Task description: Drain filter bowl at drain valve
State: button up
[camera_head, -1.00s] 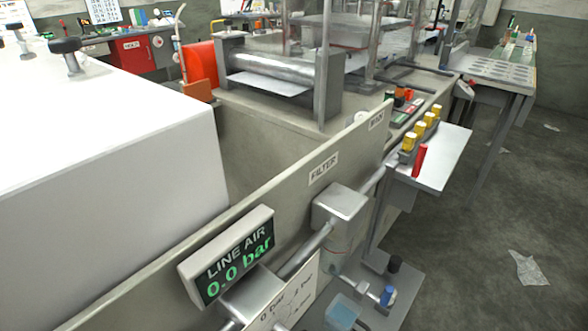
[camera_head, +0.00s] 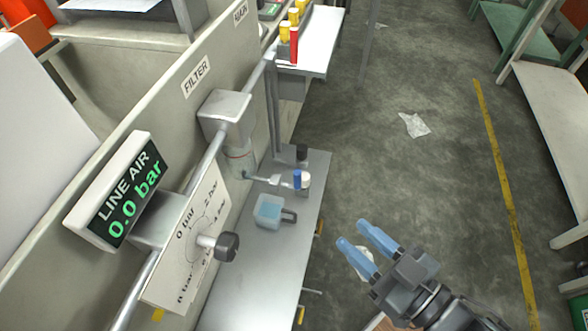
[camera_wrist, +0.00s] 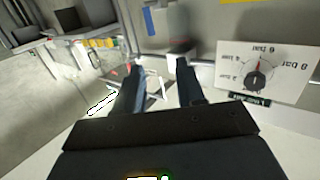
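The grey filter housing (camera_head: 226,112) sits under the FILTER label (camera_head: 196,76), with a clear bowl (camera_head: 240,162) below it. A thin drain line runs from the bowl's foot to a small valve with a blue handle (camera_head: 297,179). My gripper (camera_head: 355,234), with blue fingers, is open and empty, right of the shelf and apart from the valve. Its parted fingers also show in the wrist view (camera_wrist: 160,75).
The LINE AIR display (camera_head: 125,195) reads 0.0 bar. A dial plate (camera_head: 178,272) with a black knob (camera_head: 228,246) juts out left of the shelf. A black-capped item (camera_head: 302,153) stands behind the valve. Open floor (camera_head: 430,190) lies to the right, with litter (camera_head: 414,125).

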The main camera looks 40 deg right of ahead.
jog(key=t, duration=0.1)
send_near(300, 179)
jog(key=w, duration=0.3)
jog(key=shift+w+p, duration=0.8)
jog(key=shift+w, duration=3.15)
grip_shut()
